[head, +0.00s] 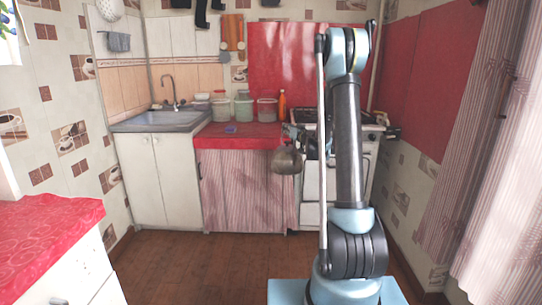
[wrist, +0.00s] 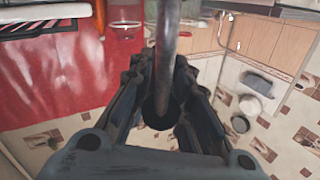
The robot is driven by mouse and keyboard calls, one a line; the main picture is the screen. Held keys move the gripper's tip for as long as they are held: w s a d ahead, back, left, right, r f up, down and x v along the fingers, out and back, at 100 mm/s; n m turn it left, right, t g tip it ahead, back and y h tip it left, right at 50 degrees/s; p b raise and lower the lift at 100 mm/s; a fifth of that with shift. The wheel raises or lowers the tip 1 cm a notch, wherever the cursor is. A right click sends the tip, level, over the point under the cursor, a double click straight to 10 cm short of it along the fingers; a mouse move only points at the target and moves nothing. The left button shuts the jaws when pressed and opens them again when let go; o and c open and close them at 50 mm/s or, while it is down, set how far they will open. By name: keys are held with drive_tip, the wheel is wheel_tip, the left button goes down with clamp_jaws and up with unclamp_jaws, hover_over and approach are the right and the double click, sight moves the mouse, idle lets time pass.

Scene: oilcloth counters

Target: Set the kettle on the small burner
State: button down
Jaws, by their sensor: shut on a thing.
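A dark metallic kettle (head: 287,160) hangs in front of the red counter's right end in the head view, left of my arm. My gripper (head: 294,134) is just above it, shut on its handle. In the wrist view my gripper's dark fingers (wrist: 160,85) close around a grey bar, the kettle handle (wrist: 167,35); the kettle body is not clear there. The white stove (head: 312,187) stands behind and to the right of the kettle, partly hidden by my arm. The small burner cannot be made out.
The red counter (head: 228,142) holds several tubs (head: 244,109), an orange bottle (head: 282,103) and a small blue item (head: 231,128). A sink (head: 160,122) is at left. Another red counter (head: 45,235) is near left. The wooden floor (head: 190,260) between is clear.

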drive_tip(key=d+f+m+t+h, duration=0.1)
drive_tip(key=d+f+m+h, duration=0.4)
drive_tip(key=d, duration=0.5)
wheel_tip(320, 180, down, 2)
drive_tip(key=h, duration=0.2)
drive_tip(key=shift+f+t+h, duration=0.15)
drive_tip(key=shift+t+h, duration=0.15)
drive_tip(key=shift+a, duration=0.1)
drive_tip(key=shift+s, duration=0.1)
